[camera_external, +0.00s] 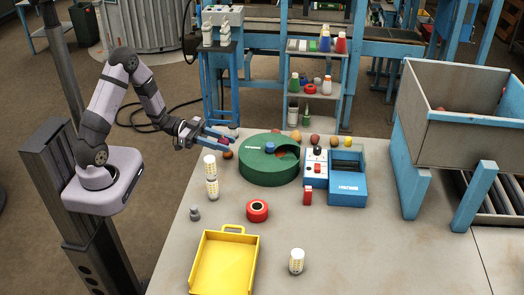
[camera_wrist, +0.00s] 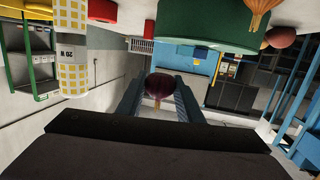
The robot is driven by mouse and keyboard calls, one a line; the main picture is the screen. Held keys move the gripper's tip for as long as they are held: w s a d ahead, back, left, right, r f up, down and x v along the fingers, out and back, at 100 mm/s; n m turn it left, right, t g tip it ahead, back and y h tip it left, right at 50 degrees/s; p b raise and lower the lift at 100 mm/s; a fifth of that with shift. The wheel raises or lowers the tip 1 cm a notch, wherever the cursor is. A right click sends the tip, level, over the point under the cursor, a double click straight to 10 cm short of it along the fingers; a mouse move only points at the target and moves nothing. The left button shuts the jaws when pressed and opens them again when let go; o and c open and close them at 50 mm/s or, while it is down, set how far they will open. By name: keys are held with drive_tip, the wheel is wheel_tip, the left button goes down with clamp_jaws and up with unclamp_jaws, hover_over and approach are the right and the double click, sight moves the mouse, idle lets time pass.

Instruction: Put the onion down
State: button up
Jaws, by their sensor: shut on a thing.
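My gripper (camera_external: 226,134) is at the left rear of the table in the external view, its blue fingers pointing right. It is shut on a dark purple onion (camera_wrist: 160,86), which sits between the fingertips in the wrist view. The onion shows small at the fingertips in the external view (camera_external: 234,127), partly hidden by the fingers. The held onion appears to be above the table's back left edge, clear of its surface. A brown-orange onion (camera_external: 228,154) lies on the table just below the gripper, and it also shows at the top of the wrist view (camera_wrist: 257,14).
A round green container (camera_external: 268,170) stands right of the gripper, with a blue box (camera_external: 348,188) beyond it. White-yellow cylinders (camera_external: 211,180) stand stacked in front. Several round items line the rear edge.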

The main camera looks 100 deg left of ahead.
wheel_tip(320, 180, up, 9)
drive_tip(key=shift+f, duration=0.1)
drive_tip(key=w+d+r+m+g+h+b, duration=0.1)
drive_tip(key=w+d+m+g+h, duration=0.2)
drive_tip(key=w+d+m+h, duration=0.6)
drive_tip(key=m+g+h+b, duration=0.2)
drive_tip(key=m+g+h, duration=0.35)
drive_tip(key=g, duration=0.75)
hover_over(231, 247)
wheel_tip(231, 247, down, 5)
drive_tip(key=m+y, duration=0.1)
drive_tip(key=shift+f+p, duration=1.5)
drive_tip(key=shift+f, duration=3.95)
drive_tip(key=shift+f, duration=0.1)
drive_tip(key=shift+f+b, duration=0.35)
drive_tip(key=shift+b, duration=0.05)
